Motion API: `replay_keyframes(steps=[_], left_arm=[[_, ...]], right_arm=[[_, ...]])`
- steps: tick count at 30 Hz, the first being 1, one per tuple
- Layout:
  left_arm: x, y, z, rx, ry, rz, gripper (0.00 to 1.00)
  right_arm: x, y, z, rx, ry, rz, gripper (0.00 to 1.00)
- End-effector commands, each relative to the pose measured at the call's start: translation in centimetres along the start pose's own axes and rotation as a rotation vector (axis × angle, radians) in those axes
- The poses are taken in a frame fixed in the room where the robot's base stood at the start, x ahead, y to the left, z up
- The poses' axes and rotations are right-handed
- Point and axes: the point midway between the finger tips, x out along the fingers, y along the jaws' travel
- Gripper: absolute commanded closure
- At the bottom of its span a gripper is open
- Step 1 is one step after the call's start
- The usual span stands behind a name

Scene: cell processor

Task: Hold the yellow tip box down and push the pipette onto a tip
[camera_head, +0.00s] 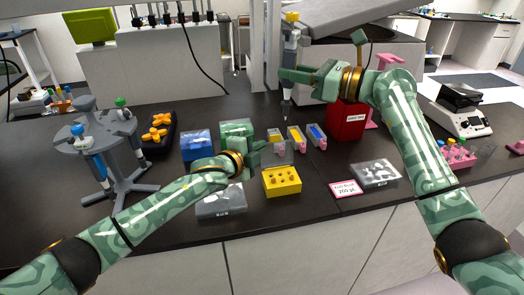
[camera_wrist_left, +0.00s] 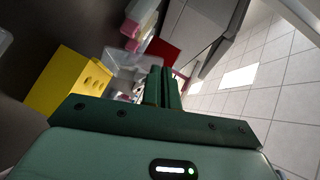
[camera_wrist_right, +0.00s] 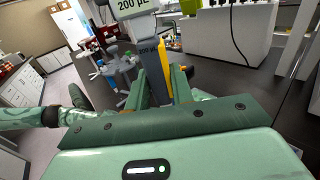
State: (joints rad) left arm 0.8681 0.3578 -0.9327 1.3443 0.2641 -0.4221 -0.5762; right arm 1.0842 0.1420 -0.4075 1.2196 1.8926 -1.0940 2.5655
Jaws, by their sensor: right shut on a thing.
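The yellow tip box (camera_head: 283,189) stands on the dark bench near its front edge, with several holes or tips in its top. It also shows at the left of the left wrist view (camera_wrist_left: 52,84). My left gripper (camera_head: 262,152) is behind and to the left of the box, apart from it; its fingers (camera_wrist_left: 163,88) look closed together with nothing between them. My right gripper (camera_head: 286,76) is shut on the pipette (camera_head: 289,52), which hangs upright above the bench behind the box. Its "200 µL" label shows in the right wrist view (camera_wrist_right: 150,50). Whether a tip is on its lower end is too small to tell.
A grey pipette stand (camera_head: 92,150) is at the left. A blue box (camera_head: 197,146), small yellow and blue containers (camera_head: 296,139) and a red bin (camera_head: 346,120) stand behind. A clear tip box (camera_head: 376,174) and pink label card (camera_head: 346,188) lie right of the yellow box.

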Motion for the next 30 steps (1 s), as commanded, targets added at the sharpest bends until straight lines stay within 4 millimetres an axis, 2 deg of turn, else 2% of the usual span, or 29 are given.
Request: replay_keyframes(steps=[13,16,20,23,27,30], left_arm=[[0.0,0.4,0.1,0.000,-0.002,0.007,1.00],[0.0,0.4,0.0,0.000,-0.002,0.007,1.00],[0.0,0.4,0.1,0.000,-0.002,0.007,1.00],[0.0,0.4,0.1,0.000,-0.002,0.007,1.00],[0.0,0.4,0.1,0.000,-0.002,0.007,1.00],[0.0,0.4,0.1,0.000,-0.002,0.007,1.00]], right_arm=[[0.0,0.0,0.0,0.000,-0.001,0.000,0.84],[0.0,0.0,-0.9,0.003,0.001,0.000,0.84],[-0.3,0.3,-4.7,0.010,0.004,-0.003,0.84],[-0.7,1.0,-8.9,0.011,0.006,-0.035,0.84],[-1.8,1.6,-13.6,0.004,0.008,-0.163,0.84],[-2.4,1.3,-13.6,-0.003,0.005,-0.252,0.84]])
